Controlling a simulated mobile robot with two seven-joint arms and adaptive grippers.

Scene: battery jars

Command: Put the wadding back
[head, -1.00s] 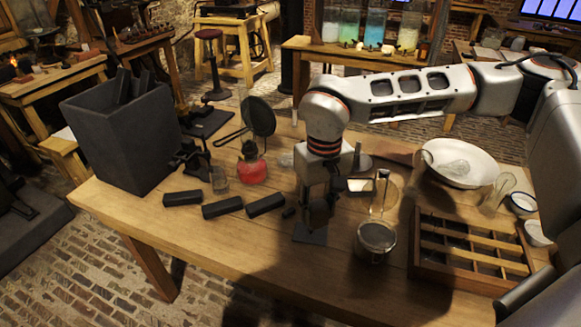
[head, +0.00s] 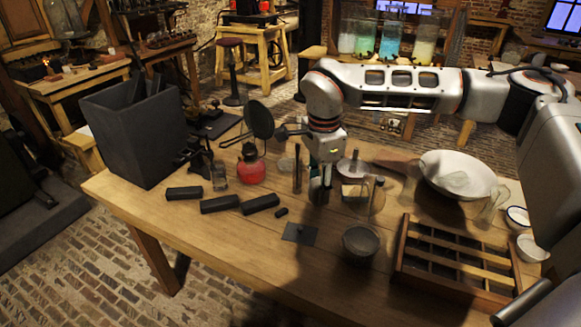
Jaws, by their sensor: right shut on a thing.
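My right gripper (head: 319,192) points down over the middle of the wooden table (head: 250,265). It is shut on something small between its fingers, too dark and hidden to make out. A dark round cup (head: 360,242) stands nearer the front edge. A thin dark square plate (head: 300,233) lies flat in front of the gripper. My left gripper is not in view.
Several black blocks (head: 220,204) lie to the left, near a red-based burner (head: 250,168) and a tall dark bin (head: 135,135). A white bowl (head: 457,170), glassware and a compartmented wooden tray (head: 455,262) fill the right. The front-left tabletop is clear.

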